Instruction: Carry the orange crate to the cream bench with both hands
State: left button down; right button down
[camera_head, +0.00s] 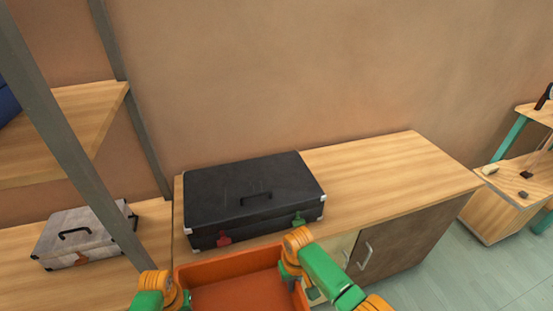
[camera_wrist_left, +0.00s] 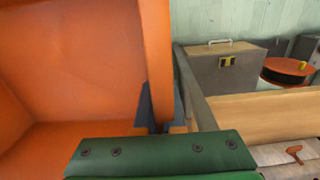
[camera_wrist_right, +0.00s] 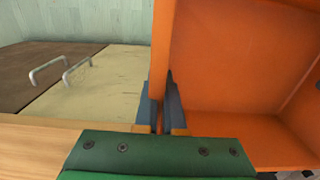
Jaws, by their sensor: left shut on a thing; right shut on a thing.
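The orange crate (camera_head: 235,264) is at the bottom centre of the head view, in front of the wooden-topped cabinet; its near part is cut off. The part of its inside that shows is empty. My left gripper (camera_wrist_left: 162,115) is shut on one side wall of the crate. My right gripper (camera_wrist_right: 165,108) is shut on the opposite wall. In the head view the right gripper (camera_head: 291,270) is at the crate's right rim. I cannot tell which surface is the cream bench; the cabinet (camera_head: 400,180) has a wooden top, and a cream door (camera_wrist_right: 95,85) shows in the right wrist view.
A black case (camera_head: 250,190) covers the cabinet top's left part; its right part is clear. A grey case (camera_head: 80,235) lies on the left surface, behind a grey upright post (camera_head: 75,140). A low wooden unit (camera_head: 510,195) with small items stands far right.

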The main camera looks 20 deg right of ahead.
aim_at(399, 175)
jog(key=l, duration=2.2)
